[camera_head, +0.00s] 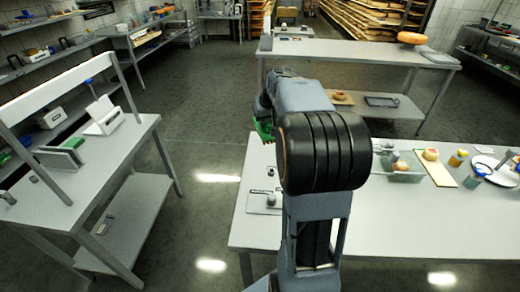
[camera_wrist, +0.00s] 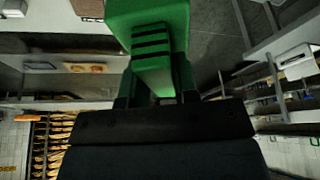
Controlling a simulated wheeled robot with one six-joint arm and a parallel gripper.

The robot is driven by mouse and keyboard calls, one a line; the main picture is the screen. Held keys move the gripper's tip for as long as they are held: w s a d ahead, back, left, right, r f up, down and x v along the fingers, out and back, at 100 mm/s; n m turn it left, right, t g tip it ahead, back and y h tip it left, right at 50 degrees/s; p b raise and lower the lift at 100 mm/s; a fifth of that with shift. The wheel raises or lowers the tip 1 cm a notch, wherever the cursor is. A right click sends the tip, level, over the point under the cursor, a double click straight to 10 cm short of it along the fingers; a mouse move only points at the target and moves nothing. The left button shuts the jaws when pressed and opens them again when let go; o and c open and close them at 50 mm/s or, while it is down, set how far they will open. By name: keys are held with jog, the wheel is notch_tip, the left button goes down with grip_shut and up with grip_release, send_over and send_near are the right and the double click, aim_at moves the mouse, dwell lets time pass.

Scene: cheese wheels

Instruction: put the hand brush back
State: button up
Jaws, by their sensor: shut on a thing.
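A green object (camera_wrist: 155,30), which looks like the hand brush, sits between the fingers of my gripper (camera_wrist: 157,92) in the wrist view. Its green block has dark stripes across it and fills the top middle of that view. In the head view, a small part of the green brush (camera_head: 263,129) shows at the left of my arm, above the near table's far left corner. My gripper is shut on it. Most of my gripper and the brush are hidden behind my arm in the head view. I cannot tell how the bristles face.
The near table (camera_head: 330,222) holds a pale mat (camera_head: 262,208) with small dark and grey items, a clear tub (camera_head: 405,174) and a cutting board (camera_head: 437,168). A second table (camera_head: 300,49) stands behind, with a cheese wheel (camera_head: 411,38). A workbench (camera_head: 100,170) stands left; open floor lies between.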

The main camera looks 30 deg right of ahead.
jog(key=f+b, duration=0.1)
jog(key=f, duration=0.1)
jog(key=f+b, duration=0.4)
jog(key=shift+w, duration=0.4)
jog(key=shift+w+d+f+p, duration=0.45)
jog(key=shift+w+d+f, duration=1)
jog(key=shift+w+f, duration=0.6)
jog(key=shift+w+d+f+p, duration=0.45)
jog(key=shift+w+d+f, duration=1.05)
jog(key=shift+f, duration=0.8)
jog(key=shift+w+d+f+p, duration=0.45)
jog(key=shift+w+d+f, duration=0.9)
jog(key=shift+w+f, duration=0.75)
jog(key=shift+s+f, duration=0.15)
jog(key=shift+f, duration=0.05)
jog(key=shift+f, duration=0.15)
jog(key=o, duration=0.9)
